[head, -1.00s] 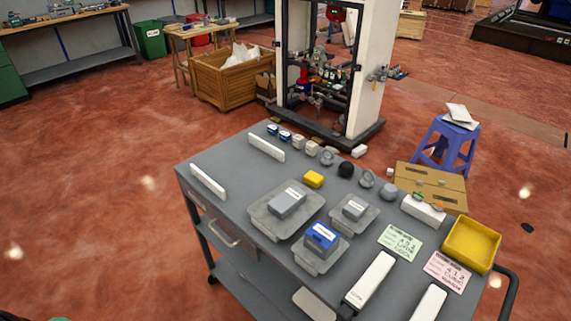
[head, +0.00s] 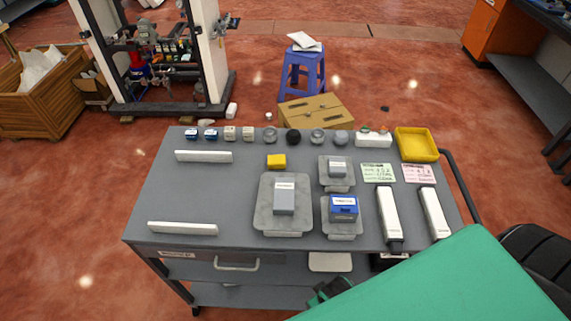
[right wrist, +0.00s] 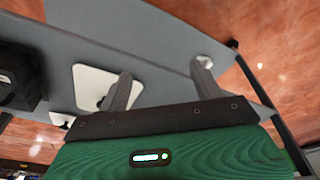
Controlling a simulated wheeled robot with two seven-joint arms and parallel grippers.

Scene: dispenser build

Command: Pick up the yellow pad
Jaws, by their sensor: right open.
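The yellow pad (head: 276,161) is a small yellow block lying on the grey cart top (head: 190,190), just behind the large grey tray with a grey block. It is not seen in the right wrist view. My right gripper (right wrist: 160,72) is open and empty, its two fingers spread apart in the right wrist view. In the head view its dark part (head: 330,291) shows at the cart's front side, below the top and far from the pad, partly hidden by my green arm. My left gripper is not in view.
Two smaller trays, one with a blue block (head: 344,207), stand right of the large tray (head: 268,229). Several small items line the back edge. A yellow bin (head: 417,143) stands at the back right. White bars (head: 203,156) lie at left; the cart top between them is clear.

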